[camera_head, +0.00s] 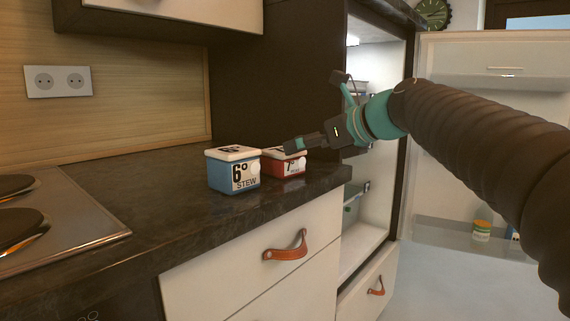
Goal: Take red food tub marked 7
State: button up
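The red food tub (291,167) has a white lid and a white label with a 7, partly readable. It stands upright on the dark counter, just right of a blue tub (222,176) marked 6 and STEW, which covers its left side in this view. My gripper (317,112) comes in from the right with its two fingers spread apart and nothing between them. Its lower finger shows over the red tub's lid and hides part of it; I cannot tell whether they touch. The upper finger is well above and to the right.
The dark counter (130,175) is clear between the tubs and the hob (65,225). A white drawer (260,250) with a leather pull is below. An open fridge (365,190) stands right of the counter, with its door (490,160) swung out behind my arm.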

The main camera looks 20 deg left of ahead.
aim_at(283, 152)
jog(key=shift+x, duration=3.95)
jog(key=shift+r, duration=0.1)
jog(key=c, duration=1.2)
